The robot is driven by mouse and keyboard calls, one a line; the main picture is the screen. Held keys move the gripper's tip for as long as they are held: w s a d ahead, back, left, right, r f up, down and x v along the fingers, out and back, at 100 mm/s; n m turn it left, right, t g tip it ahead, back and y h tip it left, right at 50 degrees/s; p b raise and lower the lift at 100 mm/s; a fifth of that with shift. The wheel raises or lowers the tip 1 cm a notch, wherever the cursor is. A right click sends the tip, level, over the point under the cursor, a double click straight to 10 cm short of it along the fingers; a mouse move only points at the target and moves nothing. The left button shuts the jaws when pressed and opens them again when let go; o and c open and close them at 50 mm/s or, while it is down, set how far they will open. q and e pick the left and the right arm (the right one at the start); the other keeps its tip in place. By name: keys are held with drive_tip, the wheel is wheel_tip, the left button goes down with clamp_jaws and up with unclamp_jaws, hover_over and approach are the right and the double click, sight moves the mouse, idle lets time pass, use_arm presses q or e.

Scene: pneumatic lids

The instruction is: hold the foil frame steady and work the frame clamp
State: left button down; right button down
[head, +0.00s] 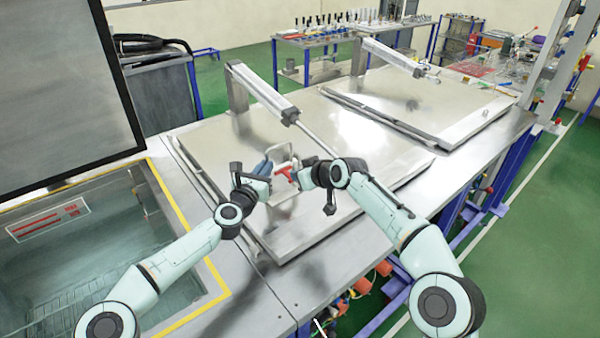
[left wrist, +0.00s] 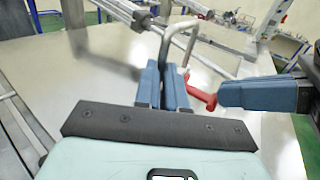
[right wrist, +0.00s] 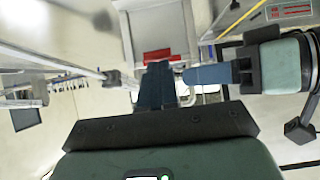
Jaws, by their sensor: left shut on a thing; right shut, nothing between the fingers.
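The red frame clamp handle (head: 284,171) shows between my two grippers in the head view. It also shows in the left wrist view (left wrist: 201,94) and the right wrist view (right wrist: 158,55). A bent bare-metal loop (left wrist: 177,38), apparently part of the foil frame, rises beside the red handle. My left gripper (left wrist: 163,72) is shut on this loop. My right gripper (right wrist: 160,70) is shut and empty, coming from the right with its fingertips at the red handle. I cannot tell whether they touch it. My grippers hide much of the frame and clamp.
A large metal lid (head: 215,150) lies under both grippers, with a pneumatic cylinder (head: 262,92) angled above it. A second lid (head: 430,105) is farther back. A yellow-edged glass-topped tank (head: 90,255) is at left. A crowded bench (head: 350,30) stands behind.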

drive_tip(key=shift+s+d+f, duration=0.1)
drive_tip(key=shift+s+f, duration=0.05)
drive_tip(key=shift+f, duration=0.5)
idle(0.4)
drive_tip(key=shift+s+f, duration=0.1)
drive_tip(key=shift+f, duration=1.35)
drive_tip(key=shift+w+f, duration=0.2)
drive_tip(key=shift+f, duration=0.75)
drive_tip(key=shift+w+a+f, duration=0.2)
drive_tip(key=shift+w+f, duration=0.05)
drive_tip(key=shift+f, duration=0.25)
drive_tip(key=shift+w+a+f, duration=0.2)
drive_tip(key=shift+w+f, duration=0.05)
drive_tip(key=shift+f, duration=0.25)
drive_tip(key=shift+r, duration=0.15)
